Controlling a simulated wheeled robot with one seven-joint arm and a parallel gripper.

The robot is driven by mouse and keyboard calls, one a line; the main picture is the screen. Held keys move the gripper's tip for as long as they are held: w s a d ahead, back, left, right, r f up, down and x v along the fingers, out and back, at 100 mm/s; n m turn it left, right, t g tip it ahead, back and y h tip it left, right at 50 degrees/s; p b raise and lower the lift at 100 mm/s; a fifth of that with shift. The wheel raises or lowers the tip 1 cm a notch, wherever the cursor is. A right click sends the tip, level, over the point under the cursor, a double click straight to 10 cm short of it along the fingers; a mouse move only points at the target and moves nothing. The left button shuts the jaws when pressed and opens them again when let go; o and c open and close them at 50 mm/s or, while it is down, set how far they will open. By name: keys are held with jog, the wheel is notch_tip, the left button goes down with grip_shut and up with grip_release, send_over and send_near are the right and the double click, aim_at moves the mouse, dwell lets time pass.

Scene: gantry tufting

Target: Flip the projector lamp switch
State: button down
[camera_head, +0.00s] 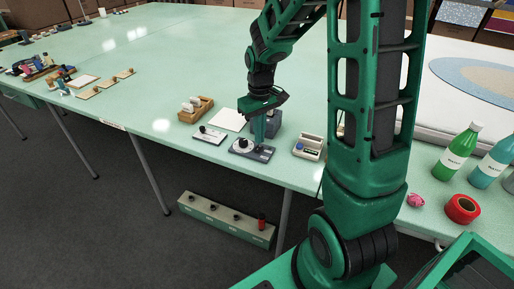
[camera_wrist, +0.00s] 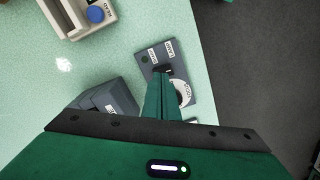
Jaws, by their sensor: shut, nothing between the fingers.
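The projector lamp switch is on a small grey control panel (camera_head: 252,150) at the front edge of the pale green table. In the wrist view the panel (camera_wrist: 185,58) carries small white labels, a small dark switch (camera_wrist: 166,70) and a round white dial (camera_wrist: 184,93). My gripper (camera_head: 261,143) is shut and empty, pointing down over the panel. In the wrist view its fingertips (camera_wrist: 160,76) are right at the switch, beside the dial, and partly hide the switch. I cannot tell whether they touch it or which way it is set.
A dark grey box (camera_head: 269,122) stands just behind the panel. A beige device with a blue button (camera_head: 309,146) is to the right, a white plate with a dark knob (camera_head: 208,135) to the left. A wooden rack (camera_head: 196,109) stands farther left.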

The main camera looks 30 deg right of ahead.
aim_at(260, 147)
notch_tip(260, 147, up, 5)
jog(key=shift+r, duration=0.1)
dwell(0.6)
jog(key=shift+s, duration=0.1)
